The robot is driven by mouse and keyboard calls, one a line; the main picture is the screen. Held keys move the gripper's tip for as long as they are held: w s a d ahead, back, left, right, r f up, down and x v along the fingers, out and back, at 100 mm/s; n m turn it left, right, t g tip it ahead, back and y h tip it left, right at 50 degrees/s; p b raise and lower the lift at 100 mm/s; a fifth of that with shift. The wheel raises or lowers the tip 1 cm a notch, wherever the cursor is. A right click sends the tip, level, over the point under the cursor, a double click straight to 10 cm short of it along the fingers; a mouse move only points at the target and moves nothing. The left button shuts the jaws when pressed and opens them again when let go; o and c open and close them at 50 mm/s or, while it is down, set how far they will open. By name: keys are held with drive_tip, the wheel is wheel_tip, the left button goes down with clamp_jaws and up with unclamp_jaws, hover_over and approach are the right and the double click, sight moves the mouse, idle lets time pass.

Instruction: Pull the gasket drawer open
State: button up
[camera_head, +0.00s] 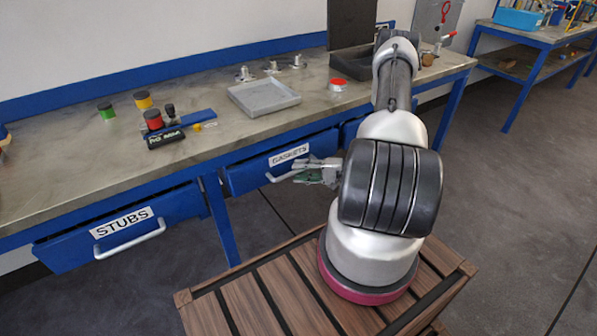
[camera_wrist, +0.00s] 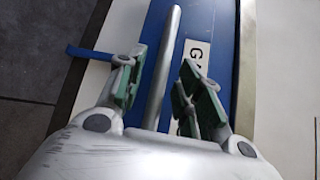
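The gasket drawer (camera_head: 243,177) is a blue front with a white GASKETS label (camera_head: 289,155), under the bench top. It looks shut or nearly so. Its pale bar handle (camera_head: 270,178) runs along the front, and its right part is hidden by my gripper (camera_head: 312,173). In the wrist view the handle (camera_wrist: 168,60) runs between the two green-padded fingers of my gripper (camera_wrist: 162,78), with a gap on each side. The fingers are open. The blue drawer front (camera_wrist: 222,60) and part of the label (camera_wrist: 197,52) show beyond them.
A STUBS drawer (camera_head: 180,207) with its own handle is to the left. The bench top (camera_head: 215,100) holds a grey tray (camera_head: 263,97), a red-topped part (camera_head: 338,84) and several small parts. A slatted wooden surface (camera_head: 225,310) lies below my arm. Grey floor is open at right.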

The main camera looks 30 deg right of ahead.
drive_tip(key=shift+w+a+f, duration=0.1)
drive_tip(key=shift+w+a, duration=0.3)
drive_tip(key=shift+a, duration=0.05)
drive_tip(key=shift+c, duration=0.3)
clamp_jaws()
drive_tip(key=shift+s, duration=0.15)
